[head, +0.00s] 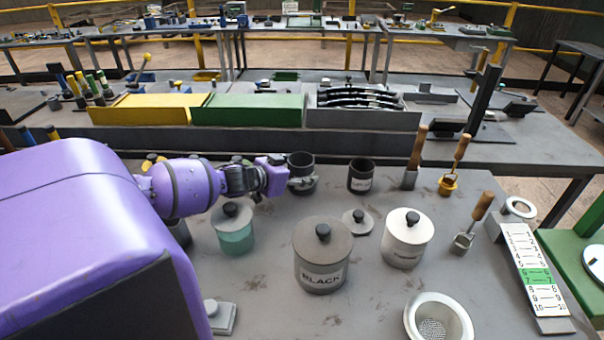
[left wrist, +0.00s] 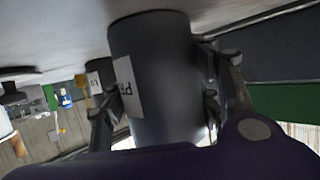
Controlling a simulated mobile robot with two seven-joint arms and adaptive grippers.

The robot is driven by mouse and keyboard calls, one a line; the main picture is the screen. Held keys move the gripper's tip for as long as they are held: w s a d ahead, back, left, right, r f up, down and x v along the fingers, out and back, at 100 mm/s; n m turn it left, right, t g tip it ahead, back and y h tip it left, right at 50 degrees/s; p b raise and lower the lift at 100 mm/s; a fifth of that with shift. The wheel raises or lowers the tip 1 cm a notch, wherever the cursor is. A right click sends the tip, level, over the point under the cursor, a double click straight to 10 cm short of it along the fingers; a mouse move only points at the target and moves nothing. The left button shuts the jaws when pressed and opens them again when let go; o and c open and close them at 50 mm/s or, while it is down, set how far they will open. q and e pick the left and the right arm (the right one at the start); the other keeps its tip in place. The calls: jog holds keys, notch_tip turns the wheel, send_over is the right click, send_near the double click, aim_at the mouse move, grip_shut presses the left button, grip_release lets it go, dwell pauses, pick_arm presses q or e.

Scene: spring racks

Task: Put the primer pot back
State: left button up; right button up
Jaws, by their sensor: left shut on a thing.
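The primer pot (head: 300,160) is a dark grey open cylinder at the back middle of the near table in the head view. In the left wrist view the pot (left wrist: 160,70) fills the middle and its white label begins with "Pr". My left gripper (head: 302,183) reaches in from the left and is shut on the pot, with a finger on each side in the wrist view. The pot looks upright; I cannot tell whether its base touches the table. My right gripper is not in view.
A second dark open pot (head: 361,176) stands just right of it. Lidded pots, teal (head: 235,235), black (head: 322,262) and white (head: 407,243), stand nearer, with a loose lid (head: 357,221) between. Brushes (head: 415,160) stand at right. A strainer (head: 438,320) lies in front.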

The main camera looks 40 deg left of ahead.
pick_arm(q)
jog(key=shift+r, duration=0.1)
jog(key=o, duration=1.2)
jog(key=shift+f, duration=0.2)
jog(key=o, duration=0.5)
jog(key=shift+c, duration=0.2)
